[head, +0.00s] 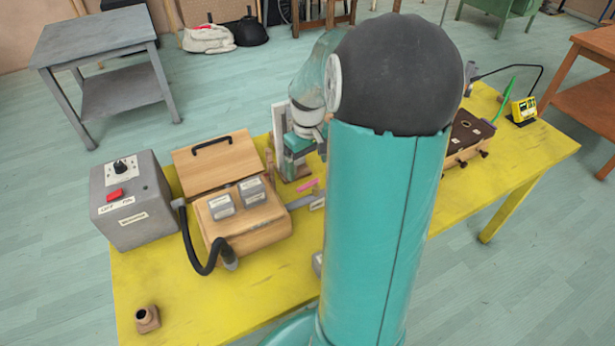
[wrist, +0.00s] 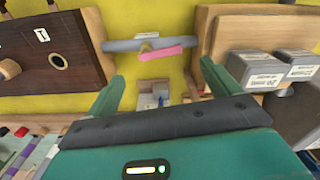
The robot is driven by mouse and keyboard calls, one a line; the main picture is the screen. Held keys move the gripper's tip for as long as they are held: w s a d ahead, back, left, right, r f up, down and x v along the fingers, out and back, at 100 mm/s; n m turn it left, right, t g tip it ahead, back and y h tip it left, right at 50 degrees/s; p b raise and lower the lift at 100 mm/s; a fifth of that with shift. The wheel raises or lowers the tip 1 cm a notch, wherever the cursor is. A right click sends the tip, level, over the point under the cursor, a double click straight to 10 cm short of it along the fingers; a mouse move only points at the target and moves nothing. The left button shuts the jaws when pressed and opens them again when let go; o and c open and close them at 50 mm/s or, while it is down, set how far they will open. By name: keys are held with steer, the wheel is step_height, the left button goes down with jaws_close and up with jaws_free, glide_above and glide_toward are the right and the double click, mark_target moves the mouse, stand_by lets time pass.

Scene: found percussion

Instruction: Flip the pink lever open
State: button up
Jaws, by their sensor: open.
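The pink lever (wrist: 160,53) shows in the wrist view just beyond my fingertips, near the top centre. It lies almost level beside a grey horizontal bar or pipe (wrist: 125,45), with a small brass-coloured piece at its left end. In the head view the pink lever (head: 308,186) is a small strip right of the wooden box. My gripper (wrist: 160,80) is open and empty, its two green fingers spread wide on either side of the lever and apart from it. In the head view my arm hides part of the table around the lever.
A wooden box (head: 262,240) with grey labelled blocks and a raised lid stands left of the lever. A grey switch box (head: 135,210) with a black hose is farther left. A dark-topped wooden box (wrist: 60,50) is on the lever's other side. The yellow table's front left (head: 215,305) is mostly clear.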

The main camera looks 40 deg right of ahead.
mark_target(308, 184)
step_height(308, 184, down, 6)
steer(key=shift+f, duration=0.15)
steer(key=c, duration=1)
steer(key=shift+w+d+m, duration=0.1)
steer(key=shift+w+m, duration=0.15)
steer(key=shift+m, duration=0.75)
steer(key=o, duration=1)
steer(key=shift+r, duration=0.2)
step_height(308, 184, up, 14)
steer(key=shift+f, duration=0.2)
